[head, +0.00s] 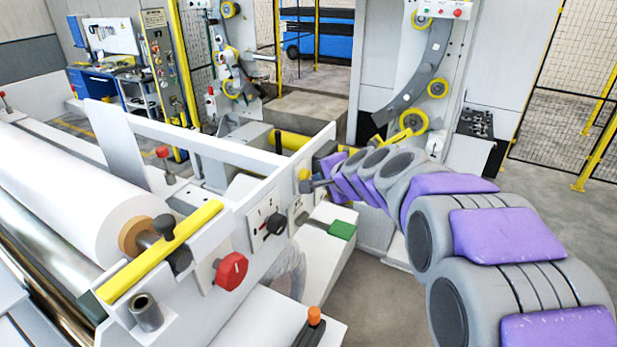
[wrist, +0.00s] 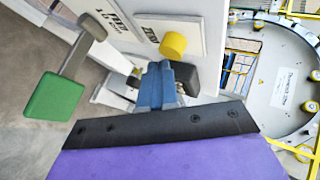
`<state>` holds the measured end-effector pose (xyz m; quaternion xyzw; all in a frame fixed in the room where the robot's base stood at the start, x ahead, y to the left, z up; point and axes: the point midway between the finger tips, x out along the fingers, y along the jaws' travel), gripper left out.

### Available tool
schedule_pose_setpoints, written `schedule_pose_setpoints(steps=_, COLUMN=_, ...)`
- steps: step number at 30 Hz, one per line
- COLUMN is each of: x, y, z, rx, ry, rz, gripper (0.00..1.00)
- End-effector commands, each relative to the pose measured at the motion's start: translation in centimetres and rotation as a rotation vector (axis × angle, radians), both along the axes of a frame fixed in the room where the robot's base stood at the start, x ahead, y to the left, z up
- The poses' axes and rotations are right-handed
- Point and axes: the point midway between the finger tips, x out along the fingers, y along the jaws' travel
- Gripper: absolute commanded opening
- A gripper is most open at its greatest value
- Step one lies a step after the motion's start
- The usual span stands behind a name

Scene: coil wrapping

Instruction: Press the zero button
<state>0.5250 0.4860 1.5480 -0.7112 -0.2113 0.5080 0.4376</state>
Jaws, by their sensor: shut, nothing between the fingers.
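A yellow round button (head: 304,174) sits on the right part of the white machine panel in the head view. It also shows in the wrist view (wrist: 173,45) as a short yellow cylinder standing out from a white plate. In the wrist view my gripper's blue-grey fingers (wrist: 158,82) are just below the button. I cannot tell whether they touch it.
A black dial (head: 276,224) and a red knob (head: 231,271) are on the panel to the left. A green pedal-like block (head: 342,230) sticks out below. A large white roll (head: 75,190) lies at the left. The wrapping ring (wrist: 292,75) stands at the right in the wrist view.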

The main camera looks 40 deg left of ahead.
Motion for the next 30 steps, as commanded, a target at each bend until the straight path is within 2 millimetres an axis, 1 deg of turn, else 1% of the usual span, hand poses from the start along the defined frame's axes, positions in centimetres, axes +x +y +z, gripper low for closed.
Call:
schedule_pose_setpoints(steps=6, x=0.1, y=-1.0, z=0.1, rx=0.0, ry=0.001, rz=-0.001, gripper=0.0)
schedule_pose_setpoints(steps=16, x=0.1, y=-1.3, z=0.2, rx=0.002, ry=0.001, rz=-0.002, gripper=0.0)
schedule_pose_setpoints(steps=19, x=0.2, y=-1.6, z=0.1, rx=0.002, ry=0.001, rz=-0.002, gripper=0.0)
schedule_pose_setpoints(steps=30, x=0.6, y=-4.8, z=0.2, rx=0.004, ry=-0.002, rz=-0.005, gripper=0.0)
